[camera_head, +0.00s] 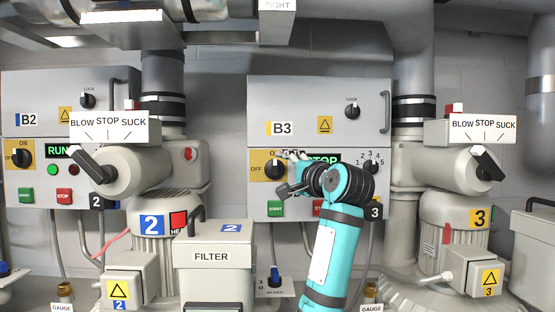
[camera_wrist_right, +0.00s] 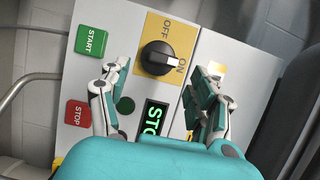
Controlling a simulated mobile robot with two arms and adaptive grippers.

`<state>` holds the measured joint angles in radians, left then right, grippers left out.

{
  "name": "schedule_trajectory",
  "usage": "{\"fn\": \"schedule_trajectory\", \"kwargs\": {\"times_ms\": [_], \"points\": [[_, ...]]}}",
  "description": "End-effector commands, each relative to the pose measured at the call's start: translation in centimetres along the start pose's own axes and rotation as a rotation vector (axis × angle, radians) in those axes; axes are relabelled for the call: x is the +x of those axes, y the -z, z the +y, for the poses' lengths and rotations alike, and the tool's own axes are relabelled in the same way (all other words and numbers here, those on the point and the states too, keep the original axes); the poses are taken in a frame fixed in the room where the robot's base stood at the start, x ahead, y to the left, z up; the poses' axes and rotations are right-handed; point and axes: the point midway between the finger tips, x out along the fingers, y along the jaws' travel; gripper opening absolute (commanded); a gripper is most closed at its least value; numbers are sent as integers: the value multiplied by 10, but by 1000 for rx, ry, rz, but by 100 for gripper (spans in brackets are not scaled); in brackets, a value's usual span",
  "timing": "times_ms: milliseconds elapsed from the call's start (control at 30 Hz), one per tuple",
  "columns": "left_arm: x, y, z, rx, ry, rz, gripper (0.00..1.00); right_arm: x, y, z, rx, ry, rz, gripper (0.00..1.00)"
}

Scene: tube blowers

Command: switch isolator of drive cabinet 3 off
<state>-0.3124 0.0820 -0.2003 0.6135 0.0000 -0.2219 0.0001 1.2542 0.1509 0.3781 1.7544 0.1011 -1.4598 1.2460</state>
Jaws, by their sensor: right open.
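The cabinet marked B3 (camera_head: 350,120) stands right of centre in the head view. Its isolator is a black rotary knob (camera_head: 273,169) on a yellow plate, partly beside my gripper. In the right wrist view the knob (camera_wrist_right: 157,58) shows clearly, its white mark pointing toward ON; OFF is printed at the top of the plate. My right gripper (camera_head: 287,174) is open in front of the plate. In the wrist view its fingers (camera_wrist_right: 161,72) stand apart on either side of the knob, with no visible contact. My left gripper is not in view.
A green START button (camera_wrist_right: 90,42), a red STOP button (camera_wrist_right: 76,113) and a lit green display (camera_wrist_right: 154,117) sit close to the knob. Cabinet B2 (camera_head: 50,90) is at left. The blower 3 lever (camera_head: 487,164) is at right, the filter box (camera_head: 212,256) below.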

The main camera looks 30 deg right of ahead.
Motion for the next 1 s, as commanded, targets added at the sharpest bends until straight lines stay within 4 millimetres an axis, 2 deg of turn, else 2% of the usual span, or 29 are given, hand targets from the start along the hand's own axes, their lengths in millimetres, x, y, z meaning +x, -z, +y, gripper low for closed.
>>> {"fn": "schedule_trajectory", "kwargs": {"times_ms": [33, 100, 200, 300, 533, 700, 1000], "points": [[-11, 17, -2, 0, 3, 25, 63, 11, 0, -4, 0, -5, -2, 63], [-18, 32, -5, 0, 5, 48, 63, 24, 0, -4, 1, -4, -2, 63], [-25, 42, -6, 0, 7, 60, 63, 38, 0, -4, 1, -2, -1, 63], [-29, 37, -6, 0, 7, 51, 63, 49, 0, -2, 1, -2, -1, 63], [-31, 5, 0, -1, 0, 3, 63, 57, 0, 0, 0, 0, 0, 63], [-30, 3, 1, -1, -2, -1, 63, 57, 0, 0, 0, 1, 0, 63], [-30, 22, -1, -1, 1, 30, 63, 57, 0, 0, 0, 2, 0, 25]]}}
